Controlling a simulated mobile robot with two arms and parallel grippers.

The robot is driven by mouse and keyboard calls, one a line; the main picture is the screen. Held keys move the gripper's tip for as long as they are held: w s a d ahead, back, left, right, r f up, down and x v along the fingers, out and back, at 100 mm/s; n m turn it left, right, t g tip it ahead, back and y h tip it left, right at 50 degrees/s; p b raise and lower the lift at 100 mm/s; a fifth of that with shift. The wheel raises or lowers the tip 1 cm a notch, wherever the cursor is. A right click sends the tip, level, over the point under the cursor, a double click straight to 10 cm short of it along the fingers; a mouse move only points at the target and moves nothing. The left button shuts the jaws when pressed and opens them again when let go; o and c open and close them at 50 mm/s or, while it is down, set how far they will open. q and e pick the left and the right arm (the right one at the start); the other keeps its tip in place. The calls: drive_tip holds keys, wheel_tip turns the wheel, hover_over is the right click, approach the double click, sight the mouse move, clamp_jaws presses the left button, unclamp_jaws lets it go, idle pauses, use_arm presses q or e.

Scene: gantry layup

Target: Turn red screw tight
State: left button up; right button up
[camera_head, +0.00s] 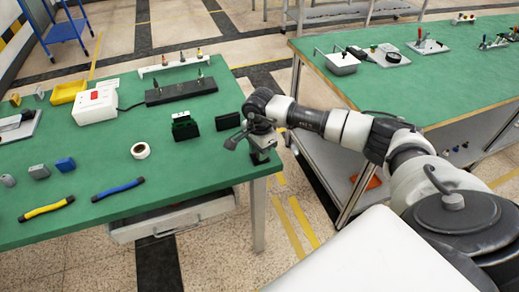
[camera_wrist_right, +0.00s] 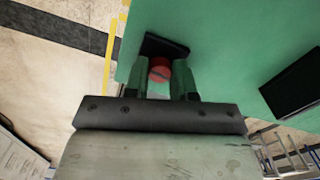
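The red screw (camera_wrist_right: 160,70) shows in the right wrist view as a round red head with a paler lower part. It sits over a dark base (camera_wrist_right: 165,46) near the edge of the green table. My right gripper (camera_wrist_right: 160,78) has one finger on each side of the red head, and the head fills the gap between the fingertips, so it looks shut on it. In the head view my right gripper (camera_head: 262,148) is at the table's right front corner, and the screw is hidden there. My left gripper is not in view.
The green table (camera_head: 205,158) also holds a black block (camera_head: 227,121), a dark green box (camera_head: 184,126), a tape roll (camera_head: 140,150), a white box (camera_head: 95,106), and blue and yellow handled tools. A second green table (camera_head: 440,80) stands at right, past an aisle.

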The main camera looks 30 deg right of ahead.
drive_tip(key=shift+c, duration=1.4)
